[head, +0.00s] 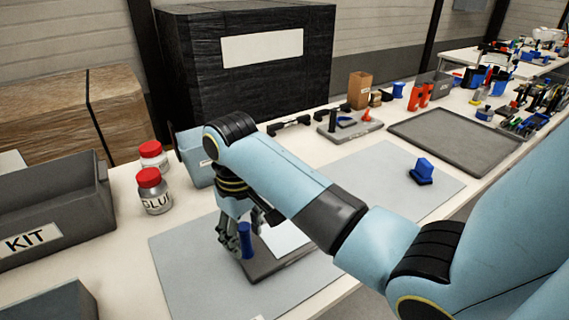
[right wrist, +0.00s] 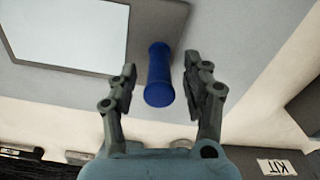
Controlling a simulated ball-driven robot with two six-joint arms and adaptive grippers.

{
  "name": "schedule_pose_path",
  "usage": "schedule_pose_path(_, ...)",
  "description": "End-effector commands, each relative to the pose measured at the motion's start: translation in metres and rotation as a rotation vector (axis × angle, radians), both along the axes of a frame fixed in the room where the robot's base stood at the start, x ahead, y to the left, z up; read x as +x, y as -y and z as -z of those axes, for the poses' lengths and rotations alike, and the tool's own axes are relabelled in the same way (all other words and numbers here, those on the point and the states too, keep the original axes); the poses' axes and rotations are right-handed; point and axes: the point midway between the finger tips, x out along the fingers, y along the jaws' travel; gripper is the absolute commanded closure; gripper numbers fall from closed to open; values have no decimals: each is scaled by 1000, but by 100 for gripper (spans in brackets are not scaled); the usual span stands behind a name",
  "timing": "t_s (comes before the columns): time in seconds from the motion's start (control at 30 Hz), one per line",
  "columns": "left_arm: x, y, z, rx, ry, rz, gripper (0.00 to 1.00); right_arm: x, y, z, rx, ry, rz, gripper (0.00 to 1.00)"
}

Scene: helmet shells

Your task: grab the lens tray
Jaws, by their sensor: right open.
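The lens tray appears to be the flat dark grey tray (head: 258,268) with a pale square panel (head: 288,240), lying on a grey mat. It also shows at the upper left in the right wrist view (right wrist: 142,35). A blue upright post (head: 245,240) stands at its near-left edge; its round end faces the camera in the right wrist view (right wrist: 159,80). My right gripper (head: 235,243) is at the post. In the right wrist view its open fingers (right wrist: 163,78) are on either side of the post, with gaps visible. My left gripper is not in view.
Two red-capped jars (head: 154,192) and a pale blue bin (head: 194,158) stand left of my right arm. A grey KIT bin (head: 50,215) is at far left. A blue piece (head: 422,172) sits on another mat to the right, near an empty grey tray (head: 455,140).

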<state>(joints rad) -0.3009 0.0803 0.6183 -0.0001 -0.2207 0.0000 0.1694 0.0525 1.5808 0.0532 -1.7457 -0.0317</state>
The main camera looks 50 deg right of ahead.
Motion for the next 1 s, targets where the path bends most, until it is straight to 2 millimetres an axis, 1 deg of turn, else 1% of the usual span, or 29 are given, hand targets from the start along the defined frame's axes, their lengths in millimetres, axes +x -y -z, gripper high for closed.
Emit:
schedule_pose_path(0.03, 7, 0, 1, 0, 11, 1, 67, -1, 0, 8, 0, -3, 0, 51)
schedule_pose_path(0.13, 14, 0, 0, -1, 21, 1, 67, 0, 0, 16, 0, -1, 0, 51)
schedule_pose_path(0.37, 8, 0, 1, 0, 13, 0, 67, 0, 0, 18, 0, 1, 0, 51)
schedule_pose_path(0.43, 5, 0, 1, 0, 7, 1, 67, 0, 0, 18, 0, 1, 0, 57)
schedule_pose_path(0.57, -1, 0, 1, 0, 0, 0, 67, 0, 0, 18, -1, 1, 0, 74)
schedule_pose_path(0.7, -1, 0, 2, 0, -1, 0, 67, 0, 0, 18, -1, 0, 0, 93)
schedule_pose_path(0.77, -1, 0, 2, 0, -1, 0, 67, 0, 0, 18, -1, 0, 0, 100)
schedule_pose_path(1.0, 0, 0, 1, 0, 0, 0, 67, 0, 1, 18, -1, 1, 0, 100)
